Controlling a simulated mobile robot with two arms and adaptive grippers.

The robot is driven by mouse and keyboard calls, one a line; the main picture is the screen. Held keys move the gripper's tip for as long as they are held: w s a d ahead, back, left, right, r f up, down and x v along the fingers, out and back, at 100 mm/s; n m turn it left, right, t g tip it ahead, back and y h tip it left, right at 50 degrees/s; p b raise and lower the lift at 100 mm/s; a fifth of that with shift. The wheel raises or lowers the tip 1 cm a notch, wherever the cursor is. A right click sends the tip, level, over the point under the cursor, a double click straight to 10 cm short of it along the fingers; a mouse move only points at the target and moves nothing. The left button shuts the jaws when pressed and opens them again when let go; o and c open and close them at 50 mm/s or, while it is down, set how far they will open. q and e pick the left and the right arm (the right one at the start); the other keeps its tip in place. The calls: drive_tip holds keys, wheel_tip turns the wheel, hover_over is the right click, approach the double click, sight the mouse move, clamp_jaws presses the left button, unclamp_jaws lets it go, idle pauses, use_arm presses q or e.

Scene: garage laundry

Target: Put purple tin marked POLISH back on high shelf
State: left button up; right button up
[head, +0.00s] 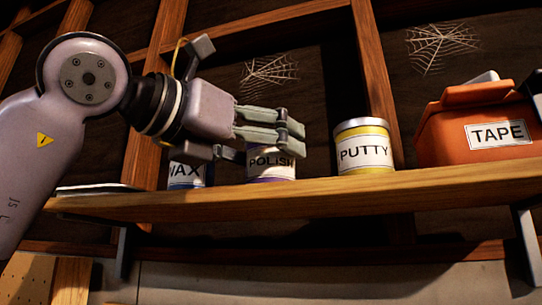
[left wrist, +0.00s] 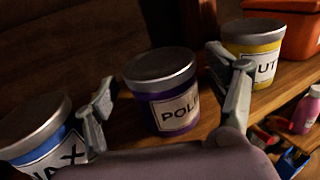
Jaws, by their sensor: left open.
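The purple tin marked POLISH (head: 270,164) stands upright on the high wooden shelf (head: 300,201), between the WAX tin and the PUTTY tin. My left gripper (head: 290,130) is in front of it and hides its upper part in the head view. In the left wrist view the POLISH tin (left wrist: 163,92) shows its silver lid and stands between the spread fingers of my left gripper (left wrist: 165,118). The fingers are open and apart from the tin. My right gripper is not in view.
The blue-banded WAX tin (head: 187,174) stands close on the left, the yellow-banded PUTTY tin (head: 363,147) on the right. An orange box marked TAPE (head: 480,127) stands farther right. Wall studs and cobwebs are behind. Small items (left wrist: 290,145) lie below the shelf.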

use_arm(q)
drive_tip(key=b+v, duration=0.2)
drive_tip(key=v, duration=0.8)
drive_tip(key=shift+b, duration=0.3)
drive_tip(key=shift+s, duration=0.1)
